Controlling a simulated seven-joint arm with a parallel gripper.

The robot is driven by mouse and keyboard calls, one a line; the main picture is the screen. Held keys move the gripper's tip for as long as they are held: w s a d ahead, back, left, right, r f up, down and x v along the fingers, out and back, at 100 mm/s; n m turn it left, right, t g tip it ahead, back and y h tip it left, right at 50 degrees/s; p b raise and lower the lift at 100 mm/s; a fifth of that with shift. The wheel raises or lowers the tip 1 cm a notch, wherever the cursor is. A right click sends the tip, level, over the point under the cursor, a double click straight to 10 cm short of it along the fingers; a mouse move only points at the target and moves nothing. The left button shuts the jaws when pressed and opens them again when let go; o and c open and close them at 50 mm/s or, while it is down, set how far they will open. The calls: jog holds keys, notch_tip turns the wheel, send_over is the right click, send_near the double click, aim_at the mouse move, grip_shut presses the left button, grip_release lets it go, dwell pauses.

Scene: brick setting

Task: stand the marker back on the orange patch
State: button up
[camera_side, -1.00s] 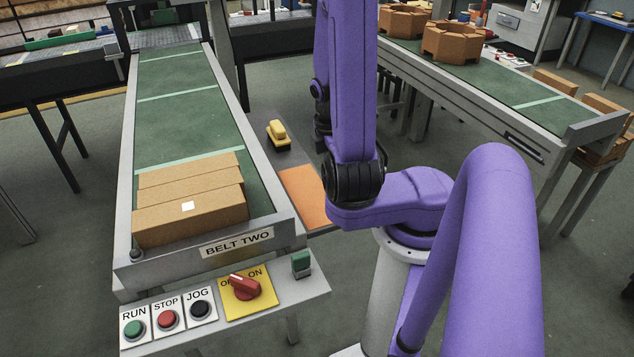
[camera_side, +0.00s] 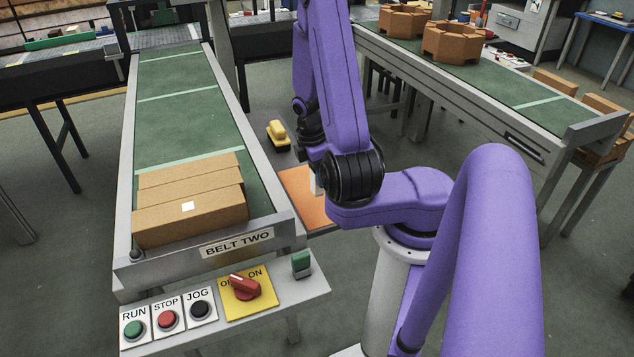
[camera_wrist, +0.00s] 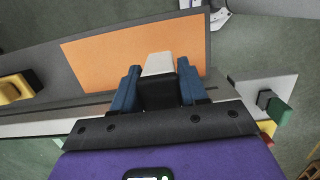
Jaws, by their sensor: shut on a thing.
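In the wrist view my gripper (camera_wrist: 159,67) has its two blue fingers closed on the marker (camera_wrist: 157,64), a blocky piece with a whitish end and a black body. The marker overlaps the near, right-hand part of the orange patch (camera_wrist: 110,60); whether it touches the patch or hangs above it I cannot tell. In the side view the patch (camera_side: 298,195) lies on a grey shelf beside the belt, partly hidden by my arm. A small whitish piece, apparently the marker (camera_side: 316,182), shows in front of it. My fingers are hidden there.
A yellow object on a dark base (camera_side: 278,134) sits on the shelf beyond the patch; it also shows in the wrist view (camera_wrist: 14,88). Belt two (camera_side: 180,110), with cardboard boxes (camera_side: 190,205), stands left of the shelf. A control panel with a green block (camera_side: 302,264) is at the front.

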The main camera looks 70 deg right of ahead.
jog(key=shift+w+d+f, duration=0.15)
jog(key=shift+w+f, duration=0.05)
jog(key=shift+f, duration=0.1)
jog(key=shift+w+f, duration=0.1)
jog(key=shift+f, duration=1.55)
jog(key=o, duration=0.8)
jog(key=shift+f, duration=0.1)
jog(key=shift+o, duration=0.2)
